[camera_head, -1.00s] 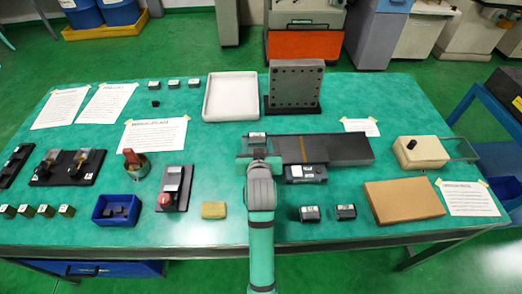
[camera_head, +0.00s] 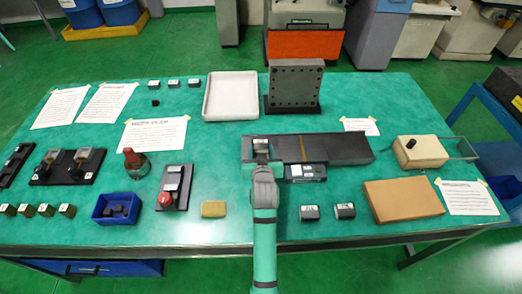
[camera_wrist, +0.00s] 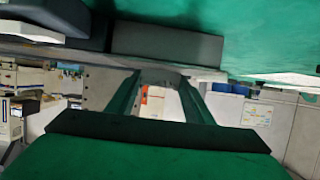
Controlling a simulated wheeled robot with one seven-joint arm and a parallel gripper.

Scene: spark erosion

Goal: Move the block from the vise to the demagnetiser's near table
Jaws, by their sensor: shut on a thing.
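My gripper (camera_head: 261,153) is over the left end of a long dark slab with a brass-coloured stripe (camera_head: 340,150), which looks like the demagnetiser. It is shut on a small block (camera_head: 260,141) with a pale top. I cannot tell whether the block touches the slab or hangs just above it. In the wrist view the two green fingers (camera_wrist: 165,80) reach forward, and the block is hard to make out. A grey fixture with a red knob (camera_head: 172,188), perhaps the vise, stands left of my arm.
A dark control box (camera_head: 305,172) sits at the slab's near edge. A drilled upright plate (camera_head: 295,88) and white tray (camera_head: 230,97) stand behind. Two dark blocks (camera_head: 310,213) and a brown box (camera_head: 403,199) are at right front. A yellow block (camera_head: 214,209) lies left of my arm.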

